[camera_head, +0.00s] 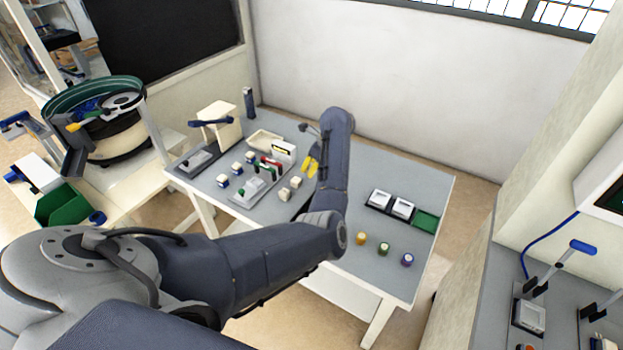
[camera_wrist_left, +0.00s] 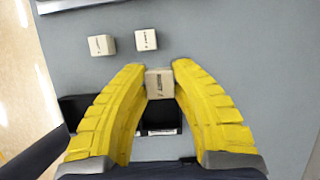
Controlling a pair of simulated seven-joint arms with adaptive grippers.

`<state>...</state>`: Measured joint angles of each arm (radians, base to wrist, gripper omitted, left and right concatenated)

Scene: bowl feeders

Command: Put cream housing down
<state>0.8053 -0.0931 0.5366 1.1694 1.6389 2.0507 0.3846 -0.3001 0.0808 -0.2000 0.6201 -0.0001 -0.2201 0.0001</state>
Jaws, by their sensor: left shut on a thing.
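My left gripper (camera_wrist_left: 160,80) is shut on a cream housing (camera_wrist_left: 159,85), a small cube with dark print, between its yellow fingers. In the head view the yellow fingers (camera_head: 310,166) are over the table's middle, and the held housing cannot be made out. In the wrist view a black tray (camera_wrist_left: 76,110) with recesses shows below and behind the housing; whether they touch is not clear. Two more cream housings (camera_wrist_left: 101,45) (camera_wrist_left: 146,40) lie on the grey table apart from the gripper. They also show in the head view (camera_head: 285,195) (camera_head: 297,182). My right gripper is out of view.
Right of my arm are white-topped trays (camera_head: 379,199), a green tray (camera_head: 426,221) and several small round parts (camera_head: 361,238). Bare table lies between.

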